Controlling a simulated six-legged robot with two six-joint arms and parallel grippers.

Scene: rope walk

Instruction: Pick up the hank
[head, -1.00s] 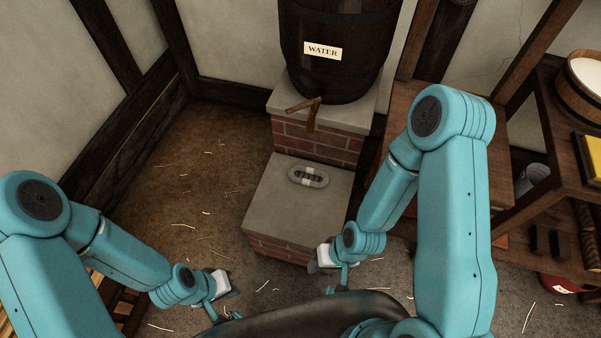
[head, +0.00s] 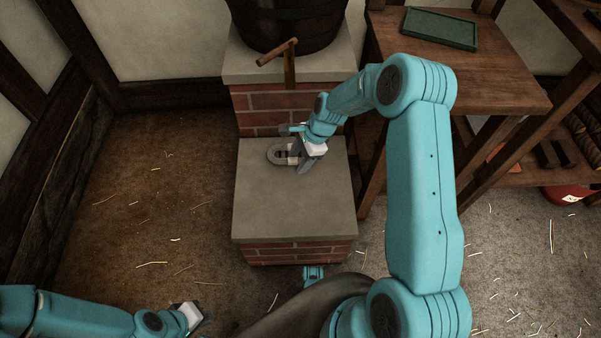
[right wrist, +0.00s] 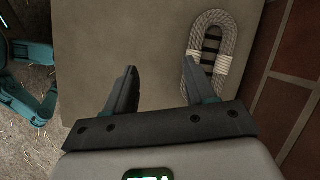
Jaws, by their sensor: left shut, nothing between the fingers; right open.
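The hank (head: 279,153), a pale grey oval coil of rope with white bindings, lies flat on the stone top of the brick step (head: 290,205). In the right wrist view the hank (right wrist: 212,30) lies ahead, toward the upper right. My right gripper (head: 298,157) is over the stone top at the hank's right end and hides part of it. In the right wrist view its fingers (right wrist: 158,88) are apart with bare stone between them; the right finger's tip is close to the hank's near end. My left gripper (head: 203,318) is shut and empty, low over the floor at lower left.
A dark barrel with a wooden tap (head: 277,53) stands on a brick pedestal (head: 262,103) behind the step. A wooden bench (head: 470,65) with a green tray (head: 440,28) is at right. Straw-strewn floor (head: 150,200) is open at left.

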